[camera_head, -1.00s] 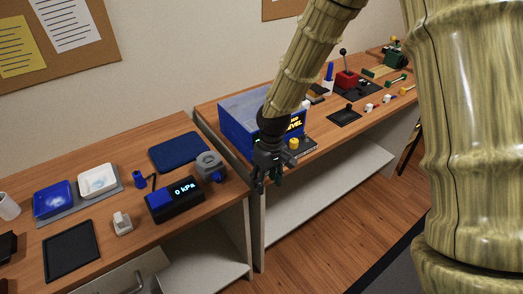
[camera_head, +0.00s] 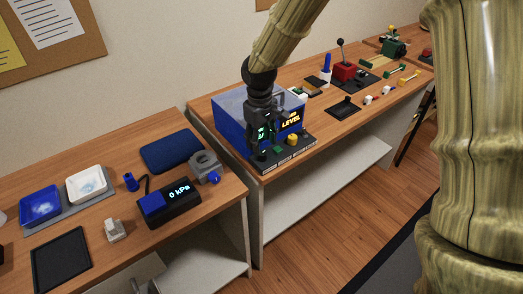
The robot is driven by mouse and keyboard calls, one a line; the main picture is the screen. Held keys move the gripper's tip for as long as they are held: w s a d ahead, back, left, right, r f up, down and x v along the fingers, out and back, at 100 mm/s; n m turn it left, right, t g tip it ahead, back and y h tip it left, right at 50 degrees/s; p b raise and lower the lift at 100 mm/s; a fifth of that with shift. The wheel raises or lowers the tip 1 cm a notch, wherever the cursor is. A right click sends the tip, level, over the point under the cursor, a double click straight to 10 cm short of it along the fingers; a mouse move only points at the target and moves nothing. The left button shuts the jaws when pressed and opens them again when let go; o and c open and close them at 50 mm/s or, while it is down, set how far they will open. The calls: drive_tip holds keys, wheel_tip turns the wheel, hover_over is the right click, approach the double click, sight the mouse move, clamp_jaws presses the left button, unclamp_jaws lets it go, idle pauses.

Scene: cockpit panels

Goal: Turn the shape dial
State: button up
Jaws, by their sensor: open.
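A blue box (camera_head: 232,133) with a translucent top and lit displays stands at the left end of the right-hand bench. One display (camera_head: 291,121) reads "LEVEL"; another, partly behind my gripper, is not readable. I cannot tell which knob is the shape dial; one may be hidden behind my gripper. My gripper (camera_head: 258,160) is open and empty, pointing down in front of the box's left part, close to the strip. I cannot tell whether it touches anything.
The left bench holds a pressure display (camera_head: 171,203) reading 0 kPa, a grey clamp-like part (camera_head: 205,166), a blue pad (camera_head: 171,151) and trays. Further along the right bench stand a red box (camera_head: 346,70) with a lever and small parts. A gap separates the benches.

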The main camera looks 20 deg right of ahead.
sight(262, 153)
drive_tip(key=shift+f, duration=2.55)
